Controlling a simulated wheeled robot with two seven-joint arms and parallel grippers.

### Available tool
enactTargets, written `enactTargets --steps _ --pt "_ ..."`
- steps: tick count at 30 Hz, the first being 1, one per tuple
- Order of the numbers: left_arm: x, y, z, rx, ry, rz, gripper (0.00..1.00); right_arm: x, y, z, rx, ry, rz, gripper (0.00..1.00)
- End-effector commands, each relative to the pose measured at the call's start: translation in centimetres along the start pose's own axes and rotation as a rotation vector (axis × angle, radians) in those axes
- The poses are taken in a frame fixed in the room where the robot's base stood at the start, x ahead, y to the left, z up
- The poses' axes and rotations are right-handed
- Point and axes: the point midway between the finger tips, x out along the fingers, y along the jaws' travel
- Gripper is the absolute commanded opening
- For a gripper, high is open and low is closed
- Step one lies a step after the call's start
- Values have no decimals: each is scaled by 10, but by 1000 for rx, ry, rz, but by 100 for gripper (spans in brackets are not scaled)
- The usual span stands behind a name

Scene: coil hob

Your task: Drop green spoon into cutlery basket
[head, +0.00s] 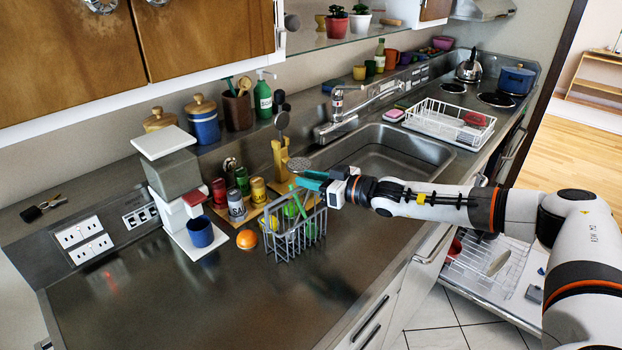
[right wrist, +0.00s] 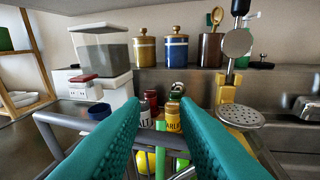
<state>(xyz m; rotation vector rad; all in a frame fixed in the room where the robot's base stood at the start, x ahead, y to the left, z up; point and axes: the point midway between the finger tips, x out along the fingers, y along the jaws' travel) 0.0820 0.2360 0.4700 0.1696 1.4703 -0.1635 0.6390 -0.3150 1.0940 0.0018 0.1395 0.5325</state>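The grey wire cutlery basket (head: 292,236) stands on the steel counter, left of the sink. A thin green handle, which looks like the green spoon (head: 299,203), leans in the basket with its upper end at my right gripper's fingertips. My right gripper (head: 311,180) is over the basket's back rim, coming from the right. In the right wrist view its teal fingers (right wrist: 160,95) are spread apart with nothing clamped between them. A green upright piece (right wrist: 159,163) shows below and between them. The spoon's lower end is hidden by the basket wires. My left gripper is not in view.
An orange (head: 246,239), a blue mug (head: 200,231) and several cans (head: 236,206) stand left of the basket. The sink (head: 385,152) and dish rack (head: 450,123) lie to the right. The front left counter is clear.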

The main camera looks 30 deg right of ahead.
Motion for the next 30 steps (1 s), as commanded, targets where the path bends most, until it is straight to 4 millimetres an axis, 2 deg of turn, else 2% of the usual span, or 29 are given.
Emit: enactTargets --steps 1,7,21,25,30 --pt "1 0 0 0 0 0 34 -1 0 -14 5 28 -3 34" --pt "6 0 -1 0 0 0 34 -11 0 -15 4 27 -5 34" --pt "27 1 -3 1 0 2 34 -102 1 -6 -3 12 -8 34" --pt "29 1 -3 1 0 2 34 -116 2 -3 -2 5 -4 34" --pt "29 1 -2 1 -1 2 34 -122 3 0 -3 2 -2 34"
